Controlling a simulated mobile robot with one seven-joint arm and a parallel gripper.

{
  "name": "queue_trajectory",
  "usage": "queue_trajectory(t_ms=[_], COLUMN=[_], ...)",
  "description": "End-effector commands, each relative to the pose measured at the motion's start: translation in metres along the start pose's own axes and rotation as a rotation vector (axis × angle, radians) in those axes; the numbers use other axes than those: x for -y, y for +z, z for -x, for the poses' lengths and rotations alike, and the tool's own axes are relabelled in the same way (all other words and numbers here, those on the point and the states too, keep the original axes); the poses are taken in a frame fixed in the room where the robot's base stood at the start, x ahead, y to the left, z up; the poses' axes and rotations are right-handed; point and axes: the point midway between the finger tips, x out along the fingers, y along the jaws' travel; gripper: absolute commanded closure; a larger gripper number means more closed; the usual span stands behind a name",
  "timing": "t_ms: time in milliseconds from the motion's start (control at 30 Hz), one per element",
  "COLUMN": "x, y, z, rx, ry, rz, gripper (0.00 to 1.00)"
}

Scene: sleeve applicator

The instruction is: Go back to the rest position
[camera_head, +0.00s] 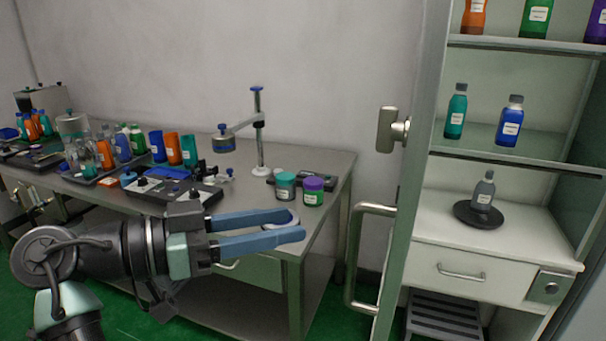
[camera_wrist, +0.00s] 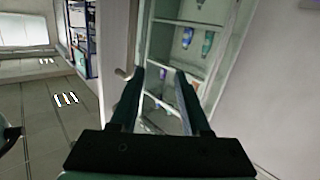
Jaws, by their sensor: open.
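My gripper (camera_head: 300,228) is in front of the metal workbench (camera_head: 330,175), near its right front corner, with its two blue fingers pointing right. The fingers are apart and nothing shows between them. In the wrist view my gripper (camera_wrist: 157,72) also shows open and empty, with the cabinet shelves beyond it. A grey bottle (camera_head: 484,192) stands upright on a dark round plate (camera_head: 464,214) on the cabinet's white counter, apart from my gripper.
An open cabinet door with a long handle (camera_head: 352,262) stands just right of my gripper. A teal jar (camera_head: 285,186) and a purple-lidded jar (camera_head: 313,191) stand on the bench's right end. Bottles, including a blue one (camera_head: 509,121), stand on the cabinet shelves. A clamp stand (camera_head: 259,135) rises from the bench.

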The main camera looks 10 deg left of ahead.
Motion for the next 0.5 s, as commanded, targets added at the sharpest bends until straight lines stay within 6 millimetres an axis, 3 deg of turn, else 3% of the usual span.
queue_trajectory(t_ms=[33, 100, 267, 367, 500], x=[0.006, 0.017, 0.025, 0.011, -0.039], y=[-0.004, -0.014, -0.058, -0.101, -0.167], z=[-0.019, -0.040, -0.062, -0.061, -0.041], rx=[0.025, 0.035, -0.052, -0.185, -0.441], ry=[-0.085, -0.231, -0.552, -0.718, -0.880], rz=[0.009, 0.017, -0.038, -0.112, -0.241], gripper=[0.53, 0.53, 0.53, 0.53, 0.53])
